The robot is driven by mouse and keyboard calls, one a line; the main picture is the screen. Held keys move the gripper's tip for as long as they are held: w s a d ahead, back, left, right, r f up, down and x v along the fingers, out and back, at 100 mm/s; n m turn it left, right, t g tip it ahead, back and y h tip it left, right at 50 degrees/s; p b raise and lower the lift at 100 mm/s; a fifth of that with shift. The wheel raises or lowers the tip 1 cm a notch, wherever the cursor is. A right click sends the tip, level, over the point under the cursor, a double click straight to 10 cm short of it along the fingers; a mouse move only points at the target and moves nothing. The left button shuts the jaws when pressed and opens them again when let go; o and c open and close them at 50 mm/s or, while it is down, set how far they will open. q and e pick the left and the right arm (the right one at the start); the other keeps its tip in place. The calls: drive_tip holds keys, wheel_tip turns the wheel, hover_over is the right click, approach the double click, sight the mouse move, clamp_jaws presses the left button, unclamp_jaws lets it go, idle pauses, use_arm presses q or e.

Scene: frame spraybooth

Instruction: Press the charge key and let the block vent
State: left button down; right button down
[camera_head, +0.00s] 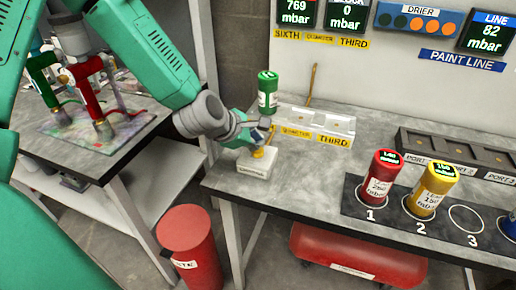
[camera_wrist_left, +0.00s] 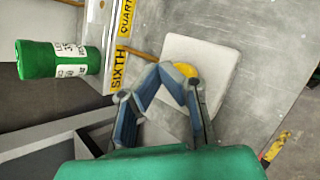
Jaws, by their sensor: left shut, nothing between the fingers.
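A white box with a yellow key (camera_head: 258,153) on top stands at the bench's left front corner; its front label is too small to read. My left gripper (camera_head: 261,142) is shut and empty, with its fingertips right at the key. In the left wrist view the fingertips (camera_wrist_left: 178,76) partly cover the yellow key (camera_wrist_left: 186,71) on the white box (camera_wrist_left: 215,50); I cannot tell whether it is pressed down. The pale block (camera_head: 312,122) behind carries yellow labels, QUARTER and THIRD. A green canister (camera_head: 267,92) stands at its left end. My right gripper is not in view.
The block display (camera_head: 346,16) reads 0 mbar; others read 769 and 82. Red (camera_head: 381,175) and yellow (camera_head: 432,188) canisters stand on the numbered mat; ring 3 is empty. A dark port rack (camera_head: 460,152) lies behind. A red bin (camera_head: 190,245) stands on the floor.

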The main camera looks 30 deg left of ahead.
sight(257, 150)
use_arm(q)
drive_tip(key=shift+r, duration=0.1)
wheel_tip(257, 150, up, 5)
drive_tip(key=p, duration=0.4)
drive_tip(key=shift+p, duration=0.35)
idle(0.4)
